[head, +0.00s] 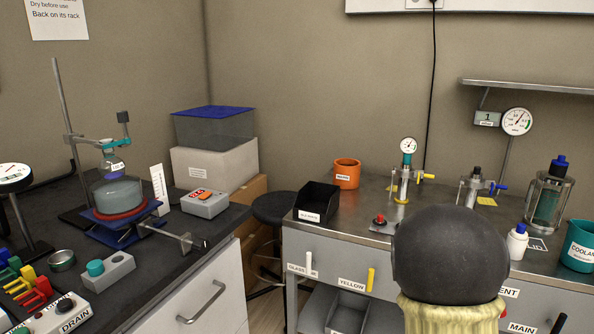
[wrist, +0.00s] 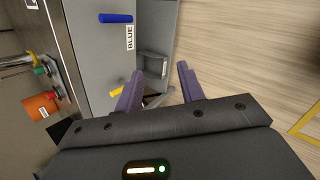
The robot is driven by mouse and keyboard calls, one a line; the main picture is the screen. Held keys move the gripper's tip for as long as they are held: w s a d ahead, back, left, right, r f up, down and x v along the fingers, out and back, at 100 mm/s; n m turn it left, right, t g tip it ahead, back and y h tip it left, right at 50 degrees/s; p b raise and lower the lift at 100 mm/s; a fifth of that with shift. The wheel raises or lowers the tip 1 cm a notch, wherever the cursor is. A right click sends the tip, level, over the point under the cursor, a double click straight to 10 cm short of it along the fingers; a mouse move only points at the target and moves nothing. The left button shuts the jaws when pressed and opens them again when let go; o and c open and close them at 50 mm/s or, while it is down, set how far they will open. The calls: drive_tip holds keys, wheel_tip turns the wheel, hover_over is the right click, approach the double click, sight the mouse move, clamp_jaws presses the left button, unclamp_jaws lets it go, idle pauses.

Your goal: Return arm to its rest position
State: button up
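My gripper (wrist: 160,70) shows in the wrist view with its two purple fingers spread apart. Nothing is seen between them. The fingers point toward the side of the grey bench front, with the wood floor to the right. A blue handle (wrist: 115,18) with a BLUE label is beyond the fingertips, to the upper left. A yellow handle (wrist: 117,92) is close beside the left finger in the picture; I cannot tell if they touch. The gripper does not show in the head view.
The metal bench (head: 378,205) has a black bin (head: 317,203), an orange pot (head: 346,173) and gauge fittings on top. A grey tray (head: 347,312) sits below the bench front. A dark stool (head: 275,208) stands at the corner. Open wood floor (wrist: 240,50) lies right in the wrist view.

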drive_tip(key=s+a+r+m+g+y, duration=0.1)
drive_tip(key=s+a+m+g+y, duration=0.25)
drive_tip(key=s+a+m, duration=1.3)
drive_tip(key=w+d+p+v, duration=0.1)
drive_tip(key=w+p+v, duration=0.1)
drive_tip(key=p+v, duration=1.3)
drive_tip(key=w+d+r+p+v, duration=0.1)
drive_tip(key=w+d+p+v, duration=0.1)
drive_tip(key=p+v, duration=1.4)
drive_tip(key=shift+w+r+p, duration=0.25)
drive_tip(key=shift+p, duration=0.6)
drive_tip(key=shift+y, duration=0.25)
